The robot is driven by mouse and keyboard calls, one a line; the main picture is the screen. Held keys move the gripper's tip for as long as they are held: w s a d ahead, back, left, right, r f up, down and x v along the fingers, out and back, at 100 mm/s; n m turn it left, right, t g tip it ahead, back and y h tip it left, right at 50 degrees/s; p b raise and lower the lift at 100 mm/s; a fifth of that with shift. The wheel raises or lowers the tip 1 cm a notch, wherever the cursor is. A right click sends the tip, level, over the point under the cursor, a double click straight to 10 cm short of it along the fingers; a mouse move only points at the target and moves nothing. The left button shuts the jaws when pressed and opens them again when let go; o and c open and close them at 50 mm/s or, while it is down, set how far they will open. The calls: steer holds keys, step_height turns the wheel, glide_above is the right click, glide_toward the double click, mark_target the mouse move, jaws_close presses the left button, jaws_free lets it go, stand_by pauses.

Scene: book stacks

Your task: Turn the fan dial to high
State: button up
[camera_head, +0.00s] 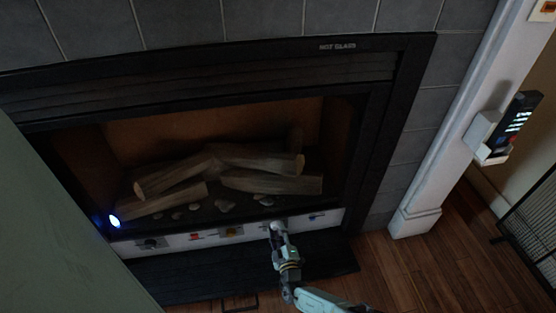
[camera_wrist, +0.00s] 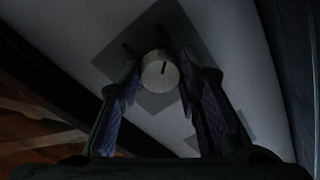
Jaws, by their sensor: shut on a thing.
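The fan dial (camera_wrist: 160,74) is a round, pale knob with a dark pointer line. In the wrist view it stands on a grey square of the white control strip (camera_head: 178,241) below the fireplace opening. My gripper (camera_head: 277,229) reaches the strip right of its middle, and in the wrist view its two dark fingers (camera_wrist: 160,66) are shut on the dial, one on each side. Dark marks show on the grey square beside the dial, but I cannot read any label. In the head view my gripper largely covers the dial.
Logs (camera_head: 262,162) lie inside the fireplace. A lit remote (camera_head: 519,118) hangs on the white trim at right. Wooden floor (camera_head: 420,270) is clear at lower right.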

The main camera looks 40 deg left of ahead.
steer(key=o, duration=1.1)
steer(key=shift+o, duration=0.2)
steer(key=shift+d, duration=0.1)
steer(key=v, duration=0.9)
steer(key=shift+s+d, duration=0.15)
steer(key=shift+d, duration=0.2)
steer(key=shift+v, duration=1)
steer(key=shift+s+a, duration=0.1)
